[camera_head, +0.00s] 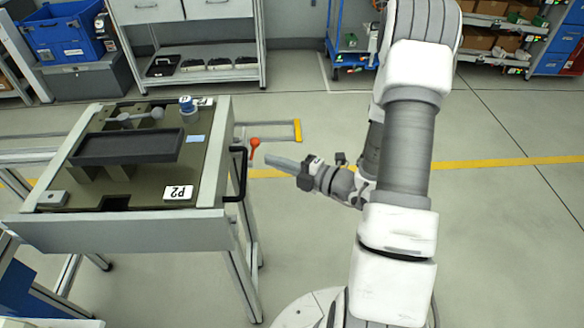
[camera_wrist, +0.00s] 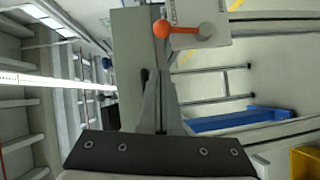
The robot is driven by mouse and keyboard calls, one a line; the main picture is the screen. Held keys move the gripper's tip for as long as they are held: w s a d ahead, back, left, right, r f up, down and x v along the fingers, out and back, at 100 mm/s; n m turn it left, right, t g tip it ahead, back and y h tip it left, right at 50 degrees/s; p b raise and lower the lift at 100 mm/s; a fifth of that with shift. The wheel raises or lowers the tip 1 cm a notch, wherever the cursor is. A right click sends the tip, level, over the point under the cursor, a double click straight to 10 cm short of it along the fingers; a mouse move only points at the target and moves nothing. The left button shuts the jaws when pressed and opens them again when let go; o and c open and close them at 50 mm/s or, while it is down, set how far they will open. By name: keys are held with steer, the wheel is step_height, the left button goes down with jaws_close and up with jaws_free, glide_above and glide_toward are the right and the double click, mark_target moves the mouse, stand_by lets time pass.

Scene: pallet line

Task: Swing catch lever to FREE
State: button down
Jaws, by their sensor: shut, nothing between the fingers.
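The catch lever (camera_head: 254,149) is an orange arm with a ball knob, at the right side of the pallet station beside a black handle. In the wrist view the lever (camera_wrist: 184,30) lies roughly level, its knob at the left and its pivot at the right on a grey plate (camera_wrist: 218,45). Small lettering on the plate is too small to read. My gripper (camera_head: 268,160) is shut and empty, its tips just right of and below the knob in the head view. In the wrist view my gripper (camera_wrist: 160,85) points toward the knob; I cannot tell whether they touch.
The station table (camera_head: 130,230) holds a dark tray (camera_head: 128,147), a grey part and a P2 label (camera_head: 178,192). A black handle (camera_head: 238,172) sticks out at its right edge. Open floor lies behind and right of my arm; shelves stand at the back.

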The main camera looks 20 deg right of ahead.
mark_target(253, 153)
steer(key=w, duration=0.3)
steer(key=w+a+f+b, duration=0.1)
steer(key=w, duration=0.1)
steer(key=shift+w, duration=0.35)
steer(key=shift+w+r+p, duration=0.1)
steer(key=shift+r+p, duration=0.05)
steer(key=shift+p, duration=0.25)
steer(key=shift+w+d+p, duration=0.1)
steer(key=shift+p, duration=0.4)
